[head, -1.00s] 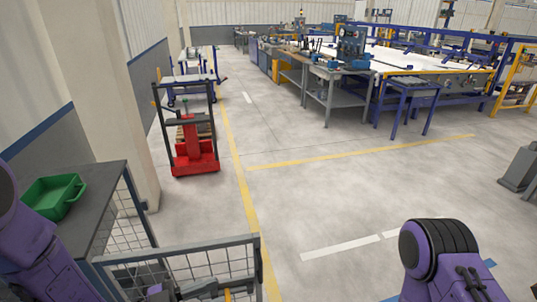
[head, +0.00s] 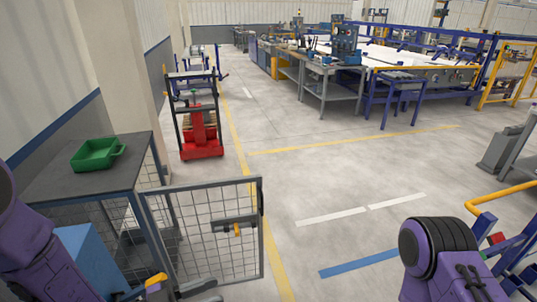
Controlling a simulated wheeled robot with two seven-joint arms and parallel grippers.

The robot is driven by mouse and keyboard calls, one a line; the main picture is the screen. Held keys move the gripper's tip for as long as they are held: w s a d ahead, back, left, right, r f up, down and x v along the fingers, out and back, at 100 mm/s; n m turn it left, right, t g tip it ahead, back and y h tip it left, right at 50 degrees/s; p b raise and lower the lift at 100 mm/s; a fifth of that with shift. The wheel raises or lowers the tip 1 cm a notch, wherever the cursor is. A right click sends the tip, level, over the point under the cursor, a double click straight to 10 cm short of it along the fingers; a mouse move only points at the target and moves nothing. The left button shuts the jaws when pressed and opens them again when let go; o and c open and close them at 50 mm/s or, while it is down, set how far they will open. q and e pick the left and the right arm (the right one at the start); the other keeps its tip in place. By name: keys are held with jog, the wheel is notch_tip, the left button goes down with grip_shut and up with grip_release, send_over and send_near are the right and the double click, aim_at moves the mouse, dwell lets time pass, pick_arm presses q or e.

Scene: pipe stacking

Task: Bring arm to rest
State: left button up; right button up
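My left arm, purple and dark, comes in at the left edge. What looks like its grey gripper (head: 192,288) shows only in part at the bottom edge, below the mesh gate, and its fingers cannot be made out. My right arm shows as a purple link with a black ribbed joint at the lower right. My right gripper is out of view. No pipe can be made out in either gripper.
A mesh gate (head: 205,238) with an orange-marked latch stands close ahead left. Beside it, a dark-topped table (head: 60,180) bears a green bin (head: 95,154). A red lift trolley (head: 200,135) stands beyond. A yellow rail (head: 497,198) is near right. Middle floor is clear.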

pick_arm(q)
jog(key=w+a+f+n+t+y+b, duration=0.2)
jog(key=a+f+n+y, duration=0.45)
jog(key=f, duration=0.25)
jog(key=w+a+f+n+t+y+b, duration=0.1)
jog(key=w+a+f+n+y+b, duration=0.15)
jog(key=a+f+n+y, duration=0.45)
jog(key=s+a+f+n+g+y+b, duration=0.2)
jog(key=s+f+n+g+y+b, duration=0.1)
jog(key=s+f, duration=0.7)
jog(key=s+a+f+n+g+y+b, duration=0.2)
jog(key=s+f+n+g+y+b, duration=0.1)
jog(key=s+f, duration=0.8)
notch_tip(320, 180, down, 5)
jog(key=g+b, duration=0.1)
jog(key=b, duration=0.1)
jog(key=shift+a+r+b, duration=0.15)
jog(key=shift+a+b, duration=0.05)
jog(key=shift+b, duration=0.1)
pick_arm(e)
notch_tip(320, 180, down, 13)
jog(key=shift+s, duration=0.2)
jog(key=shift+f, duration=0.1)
